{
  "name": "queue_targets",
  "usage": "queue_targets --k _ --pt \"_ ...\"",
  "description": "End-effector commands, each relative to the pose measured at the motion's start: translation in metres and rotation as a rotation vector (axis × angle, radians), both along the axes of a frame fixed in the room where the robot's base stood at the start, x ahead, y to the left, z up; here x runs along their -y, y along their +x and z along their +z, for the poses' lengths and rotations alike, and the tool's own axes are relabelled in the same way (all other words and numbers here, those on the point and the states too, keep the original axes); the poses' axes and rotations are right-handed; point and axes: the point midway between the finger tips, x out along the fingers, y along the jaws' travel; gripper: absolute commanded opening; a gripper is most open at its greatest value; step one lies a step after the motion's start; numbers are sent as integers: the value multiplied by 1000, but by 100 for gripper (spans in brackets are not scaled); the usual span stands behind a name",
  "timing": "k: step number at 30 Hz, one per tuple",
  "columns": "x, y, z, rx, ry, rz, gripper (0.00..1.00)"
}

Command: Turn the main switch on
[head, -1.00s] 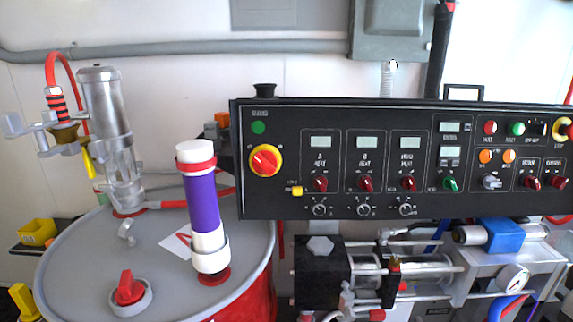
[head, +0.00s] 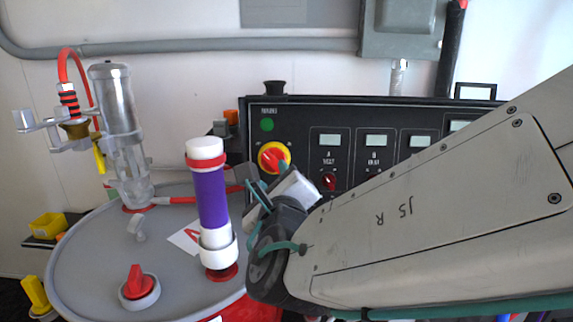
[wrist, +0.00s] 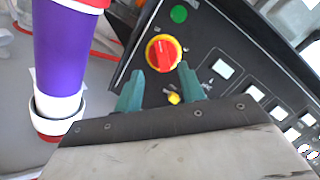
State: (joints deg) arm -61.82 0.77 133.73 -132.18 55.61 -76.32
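The main switch, a red knob on a yellow round plate (head: 272,157), sits at the left end of the black control panel (head: 312,115). In the wrist view the switch (wrist: 163,53) is just beyond and between my fingertips, with its red handle roughly upright in that picture. My gripper (wrist: 158,84) has two teal fingers spread apart with nothing between them. In the head view my gripper (head: 268,178) is just in front of the switch, and my arm hides much of the panel. The fingers look apart from the knob; exact depth is hard to tell.
A purple and white cylinder (head: 212,205) stands upright on the grey drum (head: 85,270), left of my gripper. A green light (wrist: 179,14) is above the switch and a small yellow piece (wrist: 173,98) is below it. Small displays line the panel to the right.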

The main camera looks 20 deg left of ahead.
Motion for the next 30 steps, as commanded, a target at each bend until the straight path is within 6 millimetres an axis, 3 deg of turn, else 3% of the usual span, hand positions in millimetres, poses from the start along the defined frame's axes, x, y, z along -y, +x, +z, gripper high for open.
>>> queue_targets --k 12,23,28,30 --pt "-23 57 0 -1 4 -6 39" --pt "-26 64 0 -2 6 -5 39" --pt "-25 64 0 -2 6 -5 0" --pt "-25 64 0 -2 6 -5 0"
